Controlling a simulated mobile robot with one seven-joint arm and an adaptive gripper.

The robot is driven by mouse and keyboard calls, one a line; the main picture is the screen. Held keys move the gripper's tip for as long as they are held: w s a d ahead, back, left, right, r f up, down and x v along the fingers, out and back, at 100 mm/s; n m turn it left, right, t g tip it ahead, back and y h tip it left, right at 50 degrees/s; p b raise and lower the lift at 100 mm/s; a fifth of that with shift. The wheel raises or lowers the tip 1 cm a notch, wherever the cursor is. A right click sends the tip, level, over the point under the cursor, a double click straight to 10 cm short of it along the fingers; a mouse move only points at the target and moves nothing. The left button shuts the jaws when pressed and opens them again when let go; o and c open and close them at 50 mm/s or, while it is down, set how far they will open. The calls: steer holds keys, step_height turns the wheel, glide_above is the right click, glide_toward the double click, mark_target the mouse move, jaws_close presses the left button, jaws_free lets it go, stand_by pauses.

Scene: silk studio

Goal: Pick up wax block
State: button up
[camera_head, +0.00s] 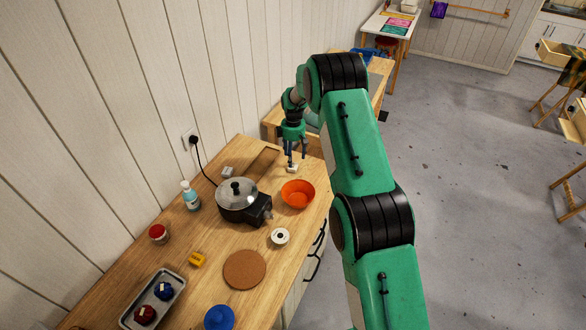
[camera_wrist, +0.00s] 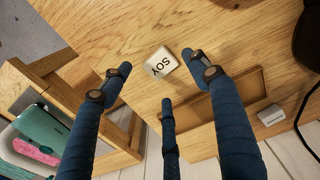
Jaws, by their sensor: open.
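A small white block marked "SOY" (camera_wrist: 160,62) lies on the wooden worktop (camera_wrist: 115,30) in the wrist view. In the head view this white block (camera_head: 292,169) sits near the worktop's far end, behind the orange bowl. My gripper (camera_head: 294,158) points down right above it. In the wrist view my gripper (camera_wrist: 157,68) has its blue fingers spread, with the block showing between the tips and nothing held. The height gap to the block is hard to judge. A second pale block (camera_head: 228,172) lies by the wall, and a yellow block (camera_head: 197,260) lies nearer the front.
A lidded pot on a dark burner (camera_head: 238,201) and an orange bowl (camera_head: 298,194) stand close to the gripper. A wooden tray (camera_head: 263,163) lies beside it. A white spool-like item (camera_head: 280,237), cork mat (camera_head: 244,270), bottle (camera_head: 191,197) and metal tray (camera_head: 153,299) are nearer.

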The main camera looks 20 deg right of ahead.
steer(key=shift+w+f+p, duration=0.1)
steer(key=shift+f+p, duration=0.2)
steer(key=shift+f, duration=2.25)
steer(key=shift+c, duration=0.5)
steer(key=c, duration=1.1)
